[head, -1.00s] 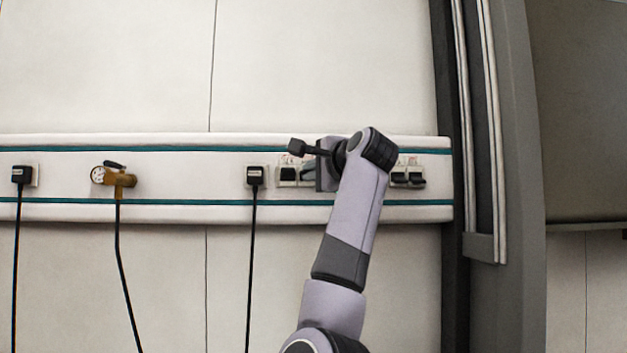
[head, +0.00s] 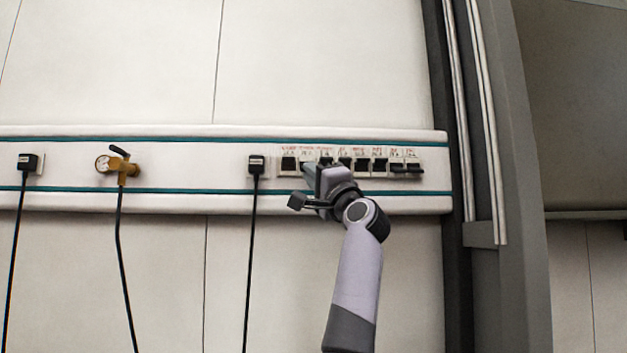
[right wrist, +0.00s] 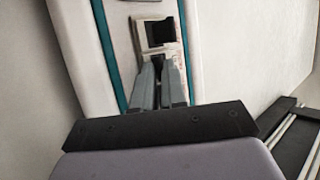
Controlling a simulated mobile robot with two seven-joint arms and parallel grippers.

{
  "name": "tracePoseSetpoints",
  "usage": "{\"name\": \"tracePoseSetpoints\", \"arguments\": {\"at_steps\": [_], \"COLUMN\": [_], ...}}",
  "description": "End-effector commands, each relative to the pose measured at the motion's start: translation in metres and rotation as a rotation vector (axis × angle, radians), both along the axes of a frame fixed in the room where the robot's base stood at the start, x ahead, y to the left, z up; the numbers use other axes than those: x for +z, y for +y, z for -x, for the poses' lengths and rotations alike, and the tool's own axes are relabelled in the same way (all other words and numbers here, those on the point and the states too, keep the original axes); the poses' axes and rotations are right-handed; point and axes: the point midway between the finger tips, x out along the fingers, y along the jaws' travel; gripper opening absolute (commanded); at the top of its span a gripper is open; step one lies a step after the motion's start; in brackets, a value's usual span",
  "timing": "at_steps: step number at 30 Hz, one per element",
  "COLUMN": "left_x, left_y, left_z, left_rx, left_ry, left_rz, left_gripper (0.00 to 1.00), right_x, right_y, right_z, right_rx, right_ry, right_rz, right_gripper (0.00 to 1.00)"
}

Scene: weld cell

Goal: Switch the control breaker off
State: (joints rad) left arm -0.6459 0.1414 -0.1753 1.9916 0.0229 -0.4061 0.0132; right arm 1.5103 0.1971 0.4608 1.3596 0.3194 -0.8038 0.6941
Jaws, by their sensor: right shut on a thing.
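A row of several breakers with dark levers (head: 379,165) sits on the white wall rail. Small red labels run above it, too blurred to read, so I cannot tell by name which is the control breaker. My right gripper (head: 309,170) is at the second breaker from the left, partly covering it. In the right wrist view, the two grey fingers (right wrist: 159,82) are close together on a dark lever, which they mostly hide. The leftmost breaker (head: 289,163) is clear of the fingers; a breaker (right wrist: 158,33) shows just beyond them in the wrist view. My left gripper is not in view.
Left of the breakers, a black plug (head: 256,164) with a hanging cable sits in the rail. Farther left are a brass valve with a gauge (head: 122,167) and another plug (head: 28,162). A dark post (head: 450,120) stands at the rail's right end.

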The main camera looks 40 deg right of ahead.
Motion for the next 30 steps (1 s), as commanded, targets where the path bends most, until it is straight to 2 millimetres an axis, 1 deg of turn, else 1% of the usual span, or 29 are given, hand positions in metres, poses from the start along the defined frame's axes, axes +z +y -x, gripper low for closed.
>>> {"name": "tracePoseSetpoints", "arguments": {"at_steps": [15,16,17,18,26,30], "left_x": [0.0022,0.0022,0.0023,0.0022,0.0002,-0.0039], "left_y": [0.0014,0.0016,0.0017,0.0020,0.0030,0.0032], "left_z": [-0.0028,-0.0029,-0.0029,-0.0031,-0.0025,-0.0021], "left_rx": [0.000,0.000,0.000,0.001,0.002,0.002], "left_ry": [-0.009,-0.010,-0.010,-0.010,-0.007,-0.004], "left_rz": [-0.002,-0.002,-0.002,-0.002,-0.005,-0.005], "left_gripper": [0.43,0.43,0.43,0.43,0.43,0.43], "right_x": [0.0005,0.0004,0.0003,0.0002,-0.0010,-0.0051], "right_y": [-0.0007,-0.0007,-0.0007,-0.0007,-0.0006,0.0004], "right_z": [0.0006,0.0005,0.0005,0.0004,-0.0001,0.0041], "right_rx": [-0.004,-0.004,-0.003,-0.003,-0.002,-0.002], "right_ry": [-0.017,-0.017,-0.017,-0.017,-0.014,-0.015], "right_rz": [0.015,0.015,0.014,0.014,0.013,0.013], "right_gripper": [0.00,0.21,0.31,0.37,0.37,0.37]}}
